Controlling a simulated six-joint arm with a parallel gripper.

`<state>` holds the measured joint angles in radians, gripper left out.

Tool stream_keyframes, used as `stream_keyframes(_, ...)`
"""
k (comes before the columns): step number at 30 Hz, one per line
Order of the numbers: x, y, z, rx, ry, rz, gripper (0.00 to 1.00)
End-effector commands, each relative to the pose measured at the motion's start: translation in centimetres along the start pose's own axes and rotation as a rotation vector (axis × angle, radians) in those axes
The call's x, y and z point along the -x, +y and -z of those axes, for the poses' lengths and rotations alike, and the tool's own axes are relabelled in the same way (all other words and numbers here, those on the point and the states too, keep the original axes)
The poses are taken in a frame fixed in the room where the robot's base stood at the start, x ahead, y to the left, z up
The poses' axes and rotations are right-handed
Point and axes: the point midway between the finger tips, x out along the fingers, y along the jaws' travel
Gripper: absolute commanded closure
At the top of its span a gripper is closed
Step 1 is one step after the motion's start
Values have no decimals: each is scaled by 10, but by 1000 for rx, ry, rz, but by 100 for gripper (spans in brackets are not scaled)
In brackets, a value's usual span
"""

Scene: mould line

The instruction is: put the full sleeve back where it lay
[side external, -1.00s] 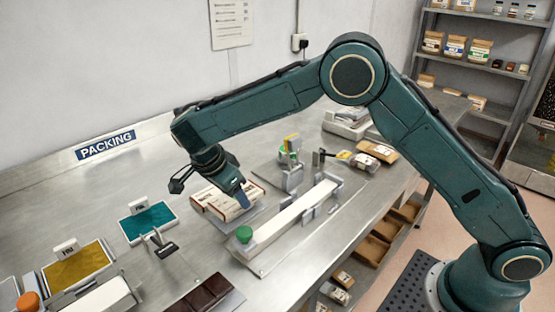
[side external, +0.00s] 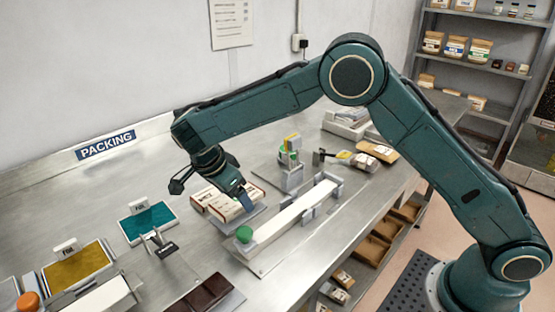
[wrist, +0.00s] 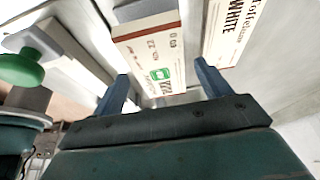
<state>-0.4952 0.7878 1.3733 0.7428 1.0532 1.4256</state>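Two pale sleeves with brown edges lie side by side on the bench. The nearer sleeve (wrist: 158,62), with a green mark on its face, shows in the wrist view ahead of my fingers. The other sleeve (wrist: 232,32), lettered "WHITE", lies to its right; in the side view the pair (side external: 215,203) sits beside the long white channel. My gripper (wrist: 163,72) points down over the nearer sleeve, its two blue fingers apart on either side of its end. In the side view my gripper (side external: 248,203) partly covers this sleeve. Contact between fingers and sleeve is not clear.
A long white channel (side external: 293,213) with a green knob (side external: 244,234) runs close beside the sleeves. Dark bars (side external: 207,296) lie in front.

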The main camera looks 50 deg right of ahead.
Motion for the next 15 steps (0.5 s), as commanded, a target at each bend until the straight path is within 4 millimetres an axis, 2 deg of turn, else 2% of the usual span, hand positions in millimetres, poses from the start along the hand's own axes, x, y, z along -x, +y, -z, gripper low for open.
stream_keyframes(15,6,-1,0,1,0,2,21)
